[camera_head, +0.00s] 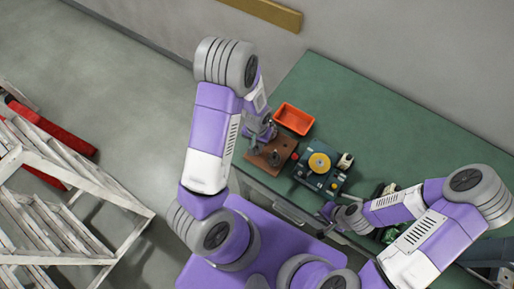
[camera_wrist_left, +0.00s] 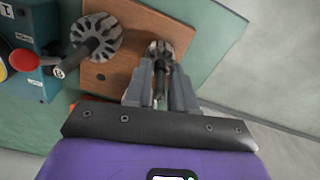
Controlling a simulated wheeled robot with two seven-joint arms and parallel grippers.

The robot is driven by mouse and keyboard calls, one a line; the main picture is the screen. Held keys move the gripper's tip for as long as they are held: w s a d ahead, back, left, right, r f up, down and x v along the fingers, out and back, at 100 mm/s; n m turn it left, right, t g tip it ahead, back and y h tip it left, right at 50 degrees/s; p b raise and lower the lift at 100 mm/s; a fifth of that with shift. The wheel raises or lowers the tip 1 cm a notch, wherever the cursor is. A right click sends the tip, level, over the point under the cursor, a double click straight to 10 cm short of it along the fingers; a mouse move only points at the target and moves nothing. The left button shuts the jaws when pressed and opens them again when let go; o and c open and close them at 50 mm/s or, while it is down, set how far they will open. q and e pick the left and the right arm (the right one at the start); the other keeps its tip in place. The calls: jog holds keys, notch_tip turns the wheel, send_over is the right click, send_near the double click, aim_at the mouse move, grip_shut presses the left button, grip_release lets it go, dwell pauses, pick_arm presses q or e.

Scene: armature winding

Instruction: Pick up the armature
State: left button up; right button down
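A brown wooden board (camera_head: 283,145) lies on the green table beside the winding machine. In the left wrist view two armatures with toothed grey cores stand on the board (camera_wrist_left: 122,72). One armature (camera_wrist_left: 95,40) is at the left, clear of the fingers. The other armature (camera_wrist_left: 160,50) is in line with my left gripper (camera_wrist_left: 161,80), its shaft between the two fingers. The fingers look apart, with a small gap to the shaft. In the head view my left gripper (camera_head: 264,138) is over the board and partly hides it. My right gripper (camera_head: 328,212) is near the table's front edge; its fingers are too small to read.
An orange bin (camera_head: 293,118) stands behind the board. The teal winding machine (camera_head: 322,168) with a yellow disc is to its right. Dark and green items lie near my right arm. The table's back is clear. A white stepladder (camera_head: 70,200) stands on the floor at left.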

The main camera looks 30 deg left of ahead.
pick_arm(q)
grip_shut()
jog(key=shift+r, duration=0.15)
notch_tip(320, 180, up, 10)
jog(key=shift+f+p, duration=0.1)
jog(key=shift+p, duration=0.35)
